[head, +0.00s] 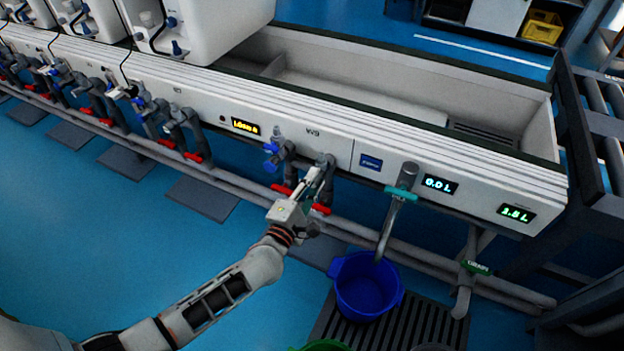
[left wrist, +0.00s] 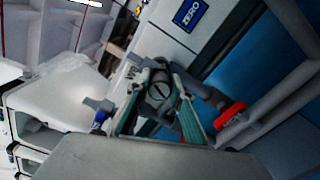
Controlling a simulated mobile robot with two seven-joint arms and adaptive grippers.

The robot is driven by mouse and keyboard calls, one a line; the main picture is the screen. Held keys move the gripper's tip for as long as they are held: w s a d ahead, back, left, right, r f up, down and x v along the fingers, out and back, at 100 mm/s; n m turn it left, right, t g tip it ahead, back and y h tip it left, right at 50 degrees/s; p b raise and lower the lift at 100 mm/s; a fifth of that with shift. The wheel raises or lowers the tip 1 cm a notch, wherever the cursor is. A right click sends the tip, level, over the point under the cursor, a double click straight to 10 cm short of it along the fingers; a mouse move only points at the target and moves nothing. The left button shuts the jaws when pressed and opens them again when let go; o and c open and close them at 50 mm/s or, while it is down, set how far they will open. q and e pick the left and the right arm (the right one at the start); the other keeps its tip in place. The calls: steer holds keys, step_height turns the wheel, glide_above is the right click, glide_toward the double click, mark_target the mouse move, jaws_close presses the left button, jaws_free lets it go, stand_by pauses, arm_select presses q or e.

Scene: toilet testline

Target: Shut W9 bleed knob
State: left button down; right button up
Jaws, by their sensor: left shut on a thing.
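The W9 station (head: 313,133) is on the white trough front in the head view. My left gripper (head: 317,174) reaches up from the lower left to the grey pipework right of the W9 label. In the left wrist view, my left gripper (left wrist: 160,105) has its green-edged fingers on both sides of a round grey knob (left wrist: 158,91) with a slot across its face. It is shut on this knob. The fingers partly hide the knob in the head view, and its turn angle is hard to read. My right gripper is not in view.
Blue valve handles (head: 271,157) sit just left of the gripper. Red handles (head: 320,209) are below it; one shows in the left wrist view (left wrist: 231,115). A tap (head: 400,190) hangs over a blue bucket (head: 366,286) at the right. Open blue floor lies in front.

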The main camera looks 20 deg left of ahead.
arm_select(q)
steer(key=m+p, duration=0.1)
steer(key=m, duration=0.1)
steer(key=m+p, duration=0.1)
steer(key=m, duration=0.2)
steer(key=shift+w+r+m, duration=0.1)
steer(key=shift+r+m, duration=0.1)
steer(key=shift+m, duration=0.1)
steer(key=m+p, duration=0.1)
steer(key=m, duration=0.4)
steer(key=shift+f, duration=0.15)
steer(key=shift+m+p, duration=0.35)
steer(key=shift+m, duration=0.25)
steer(key=shift+f+m, duration=0.15)
steer(key=shift+m, duration=0.55)
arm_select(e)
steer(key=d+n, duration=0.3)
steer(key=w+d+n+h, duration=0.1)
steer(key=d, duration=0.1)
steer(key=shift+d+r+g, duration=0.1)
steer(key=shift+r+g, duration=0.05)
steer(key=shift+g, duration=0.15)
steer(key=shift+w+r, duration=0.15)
arm_select(q)
steer(key=c, duration=1.8)
jaws_free()
steer(key=shift+o, duration=0.2)
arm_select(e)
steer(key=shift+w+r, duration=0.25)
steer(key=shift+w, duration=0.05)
